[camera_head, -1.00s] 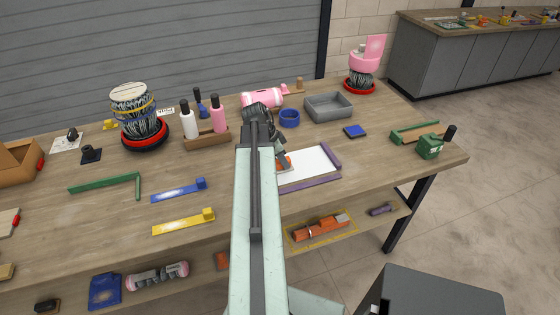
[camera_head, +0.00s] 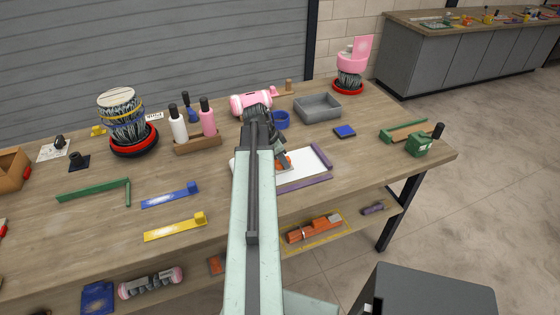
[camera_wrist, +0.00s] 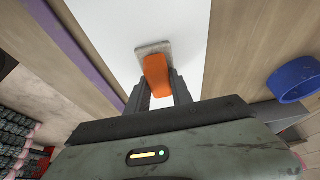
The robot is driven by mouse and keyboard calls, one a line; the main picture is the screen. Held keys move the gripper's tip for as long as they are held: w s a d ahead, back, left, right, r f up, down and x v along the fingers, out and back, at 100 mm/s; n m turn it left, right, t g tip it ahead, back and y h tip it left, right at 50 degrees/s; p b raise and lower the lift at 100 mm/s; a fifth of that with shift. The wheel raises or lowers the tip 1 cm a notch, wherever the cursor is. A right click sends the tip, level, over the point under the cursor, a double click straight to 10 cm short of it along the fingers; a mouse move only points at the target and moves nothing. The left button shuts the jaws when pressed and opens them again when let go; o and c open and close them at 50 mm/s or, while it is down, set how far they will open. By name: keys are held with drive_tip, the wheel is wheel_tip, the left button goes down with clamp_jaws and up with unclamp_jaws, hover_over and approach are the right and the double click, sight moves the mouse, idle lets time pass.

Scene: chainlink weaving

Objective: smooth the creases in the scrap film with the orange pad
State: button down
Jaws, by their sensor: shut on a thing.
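The orange pad (camera_wrist: 157,72) has an orange grip on a flat greyish base. My gripper (camera_wrist: 158,88) is shut on the orange grip, with a finger on each side. In the head view the pad (camera_head: 284,162) shows only in part beside my gripper (camera_head: 279,156). The pad's base lies over the white scrap film (camera_wrist: 186,22); I cannot tell whether it touches. The film (camera_head: 304,164) lies flat on the bench, partly hidden by my arm, with purple strips along its right and front edges. No creases can be made out.
A blue ring (camera_head: 281,121) and a grey tray (camera_head: 317,107) stand behind the film. A bottle rack (camera_head: 197,146) stands left of it, and a small blue block (camera_head: 344,131) lies to its right. Yellow (camera_head: 175,229) and blue (camera_head: 170,196) bars lie front left.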

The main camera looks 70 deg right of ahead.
drive_tip(key=shift+s+d, duration=0.95)
drive_tip(key=shift+s, duration=0.25)
drive_tip(key=shift+s+d, duration=0.95)
drive_tip(key=shift+s, duration=0.2)
drive_tip(key=shift+s+a, duration=0.5)
drive_tip(key=shift+a, duration=0.1)
drive_tip(key=shift+w+a+r, duration=0.1)
drive_tip(key=shift+w+a, duration=0.35)
drive_tip(key=shift+w, duration=0.25)
drive_tip(key=shift+w+a+f, duration=0.2)
drive_tip(key=shift+w+a, duration=0.9)
drive_tip(key=shift+w, duration=0.1)
